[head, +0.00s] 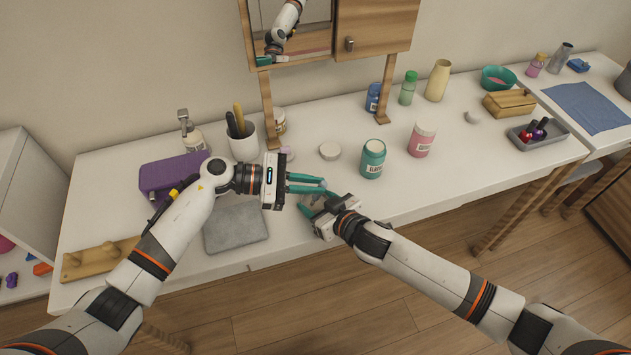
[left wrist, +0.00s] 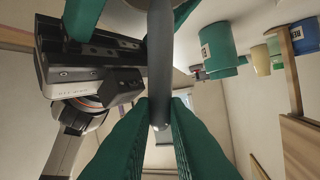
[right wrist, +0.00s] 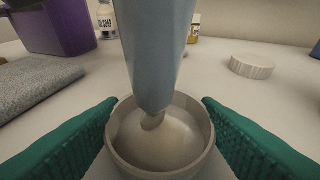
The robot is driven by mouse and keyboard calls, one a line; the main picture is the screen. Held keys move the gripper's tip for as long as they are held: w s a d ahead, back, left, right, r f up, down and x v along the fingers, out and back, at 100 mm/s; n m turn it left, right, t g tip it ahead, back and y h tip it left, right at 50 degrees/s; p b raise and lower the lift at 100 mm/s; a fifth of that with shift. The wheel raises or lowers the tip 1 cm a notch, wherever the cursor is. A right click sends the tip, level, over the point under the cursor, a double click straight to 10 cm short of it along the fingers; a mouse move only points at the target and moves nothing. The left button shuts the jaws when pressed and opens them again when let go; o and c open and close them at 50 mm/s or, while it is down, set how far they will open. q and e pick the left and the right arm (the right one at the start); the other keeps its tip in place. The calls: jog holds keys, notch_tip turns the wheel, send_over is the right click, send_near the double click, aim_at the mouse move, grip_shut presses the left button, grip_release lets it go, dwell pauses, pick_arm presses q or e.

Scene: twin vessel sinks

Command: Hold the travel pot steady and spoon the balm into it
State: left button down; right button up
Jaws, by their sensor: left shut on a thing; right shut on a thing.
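My left gripper (head: 324,185) is shut on a slim blue-grey spoon, whose handle (left wrist: 161,60) runs between the green fingers in the left wrist view. My right gripper (head: 310,203) is shut on the small round travel pot, with a finger on each side of it. In the right wrist view the pot (right wrist: 118,152) is open and upright, pale inside. The spoon's lower end (right wrist: 158,50) reaches down into the pot; whether it touches the bottom is unclear. A teal labelled jar (head: 373,160) stands to the right of both grippers.
A white round lid (head: 330,151) lies behind the grippers. A pink jar (head: 421,140) stands right of the teal one. A grey folded cloth (head: 235,228), purple box (head: 172,172) and white cup (head: 243,142) with tools are at left. The counter's front edge is close to my right gripper.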

pick_arm(q)
jog(key=shift+s+a, duration=0.15)
jog(key=shift+a, duration=0.2)
jog(key=shift+d, duration=0.1)
jog(key=shift+w+d, duration=0.2)
jog(key=shift+d, duration=0.35)
jog(key=shift+w+d, duration=0.2)
jog(key=shift+d, duration=0.35)
jog(key=shift+a, duration=0.2)
jog(key=shift+s+a+f, duration=0.1)
jog(key=shift+s+a, duration=0.1)
jog(key=shift+a, duration=0.3)
jog(key=shift+s+a, duration=0.2)
jog(key=shift+a, duration=0.3)
jog(key=shift+d, duration=0.1)
jog(key=shift+w+d, duration=0.2)
jog(key=shift+d, duration=0.35)
jog(key=shift+w+d, duration=0.2)
jog(key=shift+d, duration=0.35)
jog(key=shift+a, duration=0.15)
jog(key=shift+s+a, duration=0.2)
jog(key=shift+a, duration=0.35)
jog(key=shift+s+a, duration=0.2)
jog(key=shift+a, duration=0.3)
